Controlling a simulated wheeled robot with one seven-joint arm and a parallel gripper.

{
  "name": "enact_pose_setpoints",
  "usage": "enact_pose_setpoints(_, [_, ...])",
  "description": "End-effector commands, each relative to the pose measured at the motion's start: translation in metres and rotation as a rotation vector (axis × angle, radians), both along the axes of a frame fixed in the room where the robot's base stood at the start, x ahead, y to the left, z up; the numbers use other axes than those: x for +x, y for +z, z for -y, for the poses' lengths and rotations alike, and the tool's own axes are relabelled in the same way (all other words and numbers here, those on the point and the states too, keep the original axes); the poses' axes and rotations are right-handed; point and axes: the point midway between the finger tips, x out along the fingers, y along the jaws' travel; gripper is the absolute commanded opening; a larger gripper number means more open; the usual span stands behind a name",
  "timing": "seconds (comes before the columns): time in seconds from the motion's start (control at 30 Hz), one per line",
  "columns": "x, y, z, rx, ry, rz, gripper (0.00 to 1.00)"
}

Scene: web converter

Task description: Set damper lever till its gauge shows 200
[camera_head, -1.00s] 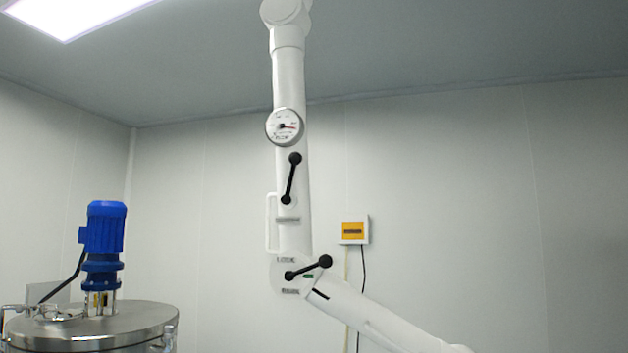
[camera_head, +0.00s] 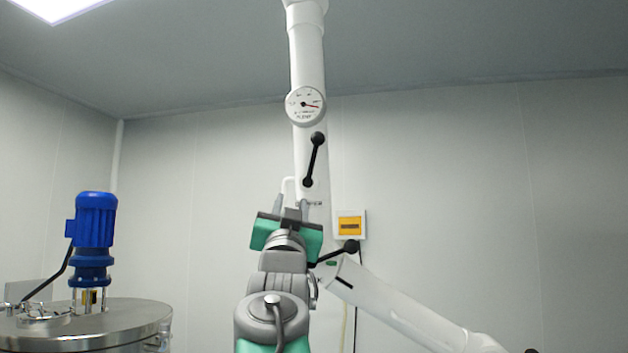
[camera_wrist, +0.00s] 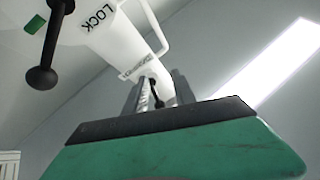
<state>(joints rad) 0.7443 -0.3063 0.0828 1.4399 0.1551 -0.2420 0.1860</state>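A round white gauge (camera_head: 305,105) with a red needle sits on the white vertical duct arm. The needle points right and slightly down; its numbers are too small to read. Just below it is a black lever (camera_head: 313,160) with a ball knob, standing nearly upright and leaning slightly right. My gripper (camera_head: 291,205) is raised in front of the duct, below and left of this lever, and touches neither lever. In the wrist view its two grey fingers (camera_wrist: 157,88) are apart, with a dark lever (camera_wrist: 157,95) visible beyond, between them.
A second black lever (camera_head: 338,251) sits at the lower joint, partly behind my arm; it shows near the LOCK label in the wrist view (camera_wrist: 48,45). A white handle (camera_wrist: 152,30) runs beside the duct. A blue motor (camera_head: 94,225) on a steel vessel (camera_head: 110,322) stands left.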

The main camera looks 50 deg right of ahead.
Motion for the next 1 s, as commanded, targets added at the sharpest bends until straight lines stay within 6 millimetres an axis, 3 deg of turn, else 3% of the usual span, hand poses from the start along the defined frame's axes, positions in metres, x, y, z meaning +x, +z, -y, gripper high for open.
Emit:
enact_pose_setpoints(0.07, [-0.030,0.032,0.006,-0.075,-0.053,0.081,0.32])
enact_pose_setpoints(0.17, [-0.045,0.054,0.007,-0.120,-0.079,0.126,0.32])
enact_pose_setpoints(0.5, [-0.024,0.100,0.042,-0.121,-0.078,0.127,0.32])
enact_pose_setpoints(0.9, [-0.018,0.106,0.051,-0.122,-0.075,0.128,0.32])
enact_pose_setpoints(1.0, [-0.017,0.105,0.051,-0.121,-0.075,0.127,0.23])
